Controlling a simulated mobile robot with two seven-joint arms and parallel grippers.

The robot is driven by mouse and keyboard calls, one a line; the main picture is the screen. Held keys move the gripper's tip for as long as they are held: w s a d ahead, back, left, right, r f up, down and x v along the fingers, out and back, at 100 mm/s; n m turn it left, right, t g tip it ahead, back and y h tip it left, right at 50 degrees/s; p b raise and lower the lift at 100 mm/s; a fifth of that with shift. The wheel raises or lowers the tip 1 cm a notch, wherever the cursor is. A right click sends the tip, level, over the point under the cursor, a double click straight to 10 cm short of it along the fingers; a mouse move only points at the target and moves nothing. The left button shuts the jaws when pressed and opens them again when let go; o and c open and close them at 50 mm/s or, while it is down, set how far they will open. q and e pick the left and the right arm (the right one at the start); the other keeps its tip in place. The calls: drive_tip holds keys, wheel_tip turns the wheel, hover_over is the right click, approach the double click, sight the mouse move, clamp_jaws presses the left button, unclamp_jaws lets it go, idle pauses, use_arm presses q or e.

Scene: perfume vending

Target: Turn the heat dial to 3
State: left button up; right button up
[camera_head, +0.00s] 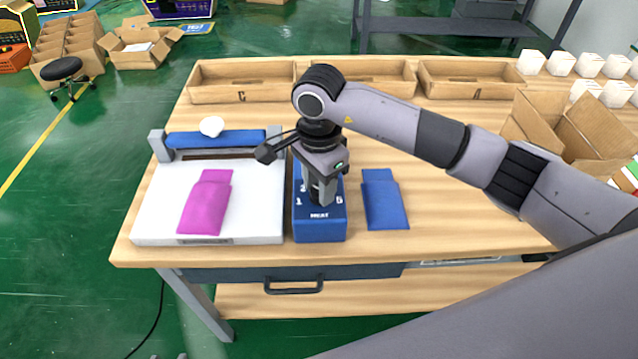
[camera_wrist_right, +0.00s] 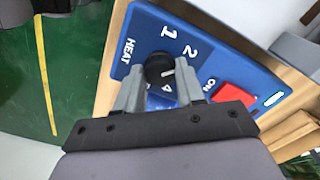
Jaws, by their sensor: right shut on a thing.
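The heat dial (camera_wrist_right: 159,68) is a black round knob on a blue control box (camera_head: 319,229) marked HEAT. My right gripper (camera_wrist_right: 160,84) is shut on the dial, one finger on each side, in the right wrist view. The dial's white mark points right, toward the right finger, between the printed 2 and 4; the number there is hidden. In the head view my right gripper (camera_head: 321,190) reaches down onto the box and hides the dial. Two small grey tips, apparently my left gripper (camera_head: 169,356), show apart at the bottom edge.
A red switch (camera_wrist_right: 234,95) marked ON sits beside the dial. A white sealer (camera_head: 262,205) with a magenta pouch (camera_head: 205,205) stands left of the box. A blue pouch (camera_head: 385,203) lies right.

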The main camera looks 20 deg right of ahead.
drive_tip(key=m+b, duration=0.2)
drive_tip(key=m, duration=0.2)
drive_tip(key=shift+f, duration=0.1)
drive_tip(key=m+b, duration=0.2)
drive_tip(key=m, duration=0.2)
drive_tip(key=shift+m, duration=0.3)
idle(0.5)
drive_tip(key=o, duration=1)
drive_tip(key=shift+r+b, duration=0.55)
drive_tip(key=shift+r, duration=3.2)
